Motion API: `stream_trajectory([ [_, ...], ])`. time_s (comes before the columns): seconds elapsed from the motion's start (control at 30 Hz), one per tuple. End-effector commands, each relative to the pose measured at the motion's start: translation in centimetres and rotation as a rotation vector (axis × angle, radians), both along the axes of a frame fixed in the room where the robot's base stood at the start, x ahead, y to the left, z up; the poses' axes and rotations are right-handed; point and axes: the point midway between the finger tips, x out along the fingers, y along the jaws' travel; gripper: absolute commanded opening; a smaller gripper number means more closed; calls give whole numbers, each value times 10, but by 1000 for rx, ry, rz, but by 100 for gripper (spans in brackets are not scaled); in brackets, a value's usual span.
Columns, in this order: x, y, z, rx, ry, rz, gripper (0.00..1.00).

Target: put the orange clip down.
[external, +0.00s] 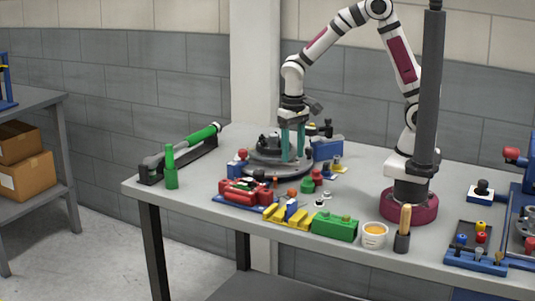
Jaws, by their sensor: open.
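My gripper (292,157) points straight down at the dark round fixture (262,168) on the bench. Its two teal fingers are apart, and I see nothing held between them. The fingertips are at the fixture's right part; whether they touch it I cannot tell. No other clip can be made out, and the fixture's far side is partly hidden.
Red clamps on a blue base (245,191), yellow blocks (288,216), a green box (335,227) and a white cup (374,236) line the front edge. A green-handled tool (203,133) lies in a black rack at left. A dark post (429,90) stands at right.

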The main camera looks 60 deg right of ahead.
Motion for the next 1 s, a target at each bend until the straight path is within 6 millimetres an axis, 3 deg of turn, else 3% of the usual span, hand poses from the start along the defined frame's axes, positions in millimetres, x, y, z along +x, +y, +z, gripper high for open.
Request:
stream_trajectory([
  [0.17,-12,-9,29,9,0,-12,54],
  [0.27,-59,-32,62,40,8,-42,54],
  [0.33,-101,-46,80,71,17,-63,54],
  [0.43,-155,-54,90,117,25,-83,54],
  [0.53,-188,-55,91,148,28,-91,54],
  [0.63,-198,-54,90,159,31,-92,54],
  [1.0,-197,-54,90,158,30,-91,54],
])
